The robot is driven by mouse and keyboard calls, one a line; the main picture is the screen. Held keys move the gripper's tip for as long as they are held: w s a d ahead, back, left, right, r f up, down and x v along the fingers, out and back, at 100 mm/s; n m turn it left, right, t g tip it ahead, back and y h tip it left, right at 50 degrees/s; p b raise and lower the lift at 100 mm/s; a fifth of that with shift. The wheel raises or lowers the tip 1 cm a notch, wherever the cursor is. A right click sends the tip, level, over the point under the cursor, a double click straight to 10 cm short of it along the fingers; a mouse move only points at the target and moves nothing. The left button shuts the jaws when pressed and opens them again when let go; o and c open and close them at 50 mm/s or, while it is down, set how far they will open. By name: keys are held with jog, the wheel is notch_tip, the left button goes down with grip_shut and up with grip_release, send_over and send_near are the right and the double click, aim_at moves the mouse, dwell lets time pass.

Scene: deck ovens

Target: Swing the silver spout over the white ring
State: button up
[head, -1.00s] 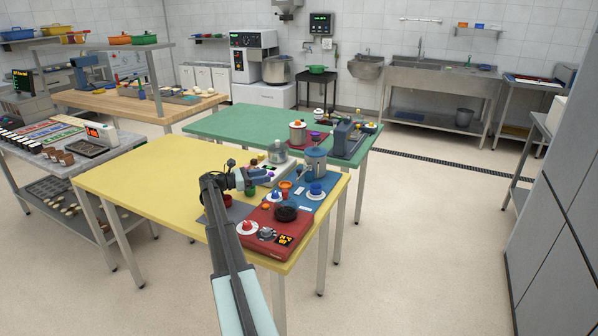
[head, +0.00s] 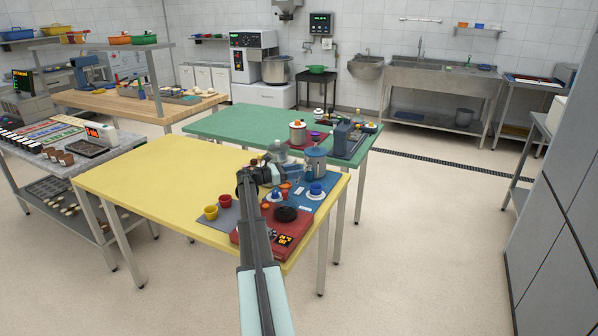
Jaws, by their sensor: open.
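My gripper (head: 277,173) is over the yellow table's far right part, among small items. It is open, but its fingers are small and partly hidden by my arm. A silver vessel (head: 278,152) stands just behind it. A blue lidded canister (head: 315,163) stands to its right. I cannot make out the silver spout with certainty at this size. A white ring-like disc (head: 317,196) lies under a blue cup on the blue mat, but I cannot tell whether it is the task's white ring. My arm hides the left part of the red appliance (head: 262,244).
Red and yellow cups (head: 210,212) stand on a grey mat (head: 232,216) left of my arm. A black round part (head: 286,214) is on the red appliance. The yellow table's left side (head: 145,175) is clear. A green table (head: 230,122) adjoins behind.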

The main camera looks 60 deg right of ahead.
jog(key=shift+s+d, duration=0.5)
jog(key=shift+s, duration=0.05)
grip_shut()
dwell(0.4)
